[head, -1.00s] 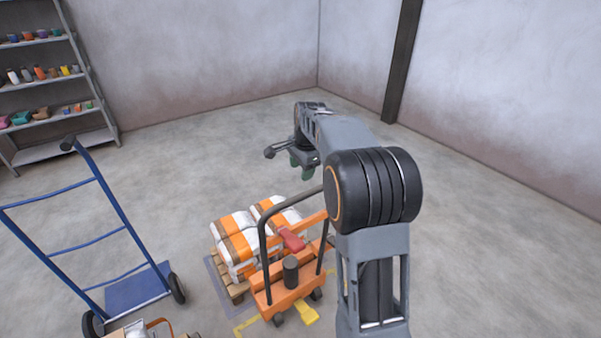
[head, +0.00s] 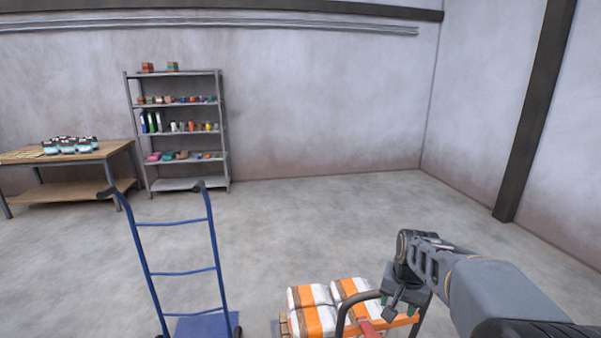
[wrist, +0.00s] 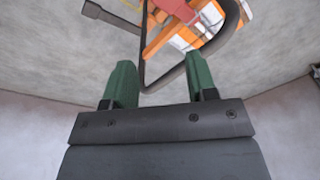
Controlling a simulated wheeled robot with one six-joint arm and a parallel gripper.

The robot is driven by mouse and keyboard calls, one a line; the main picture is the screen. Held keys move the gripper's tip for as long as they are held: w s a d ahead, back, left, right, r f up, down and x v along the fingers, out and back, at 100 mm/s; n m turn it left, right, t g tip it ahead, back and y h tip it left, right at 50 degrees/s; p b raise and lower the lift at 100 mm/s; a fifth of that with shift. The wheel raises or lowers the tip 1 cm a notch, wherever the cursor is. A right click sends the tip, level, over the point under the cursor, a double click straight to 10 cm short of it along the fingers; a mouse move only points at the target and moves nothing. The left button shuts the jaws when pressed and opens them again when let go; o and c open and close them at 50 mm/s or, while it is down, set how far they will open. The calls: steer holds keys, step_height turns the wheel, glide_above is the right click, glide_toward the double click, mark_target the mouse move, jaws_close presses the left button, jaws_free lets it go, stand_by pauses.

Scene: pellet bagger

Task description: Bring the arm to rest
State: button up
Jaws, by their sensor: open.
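My arm reaches in from the lower right of the head view, its grey links bent at a dark joint. My gripper (head: 393,299) hangs at its end, in front of the orange pallet truck. In the wrist view my gripper (wrist: 160,88) shows two green fingers spread wide apart. Nothing is between them. The black handle loop of the orange truck (wrist: 158,82) shows beyond the fingertips; I cannot tell how far off it is.
White and orange bags (head: 313,312) lie stacked by the orange truck (head: 405,321). A blue hand truck (head: 178,272) stands to the left. A shelf rack (head: 180,187) and a workbench (head: 70,154) with dark-lidded jars stand behind.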

steer(key=s+a+r+n+t, duration=0.1)
steer(key=s+a+n, duration=0.1)
steer(key=s, duration=0.5)
steer(key=s+a+n+t, duration=0.1)
steer(key=s+a+n, duration=0.2)
steer(key=s, duration=0.4)
steer(key=shift+a+r+n, duration=0.3)
steer(key=shift+a+r, duration=0.1)
steer(key=shift+a, duration=0.4)
steer(key=shift+s, duration=0.1)
steer(key=shift+c, duration=0.4)
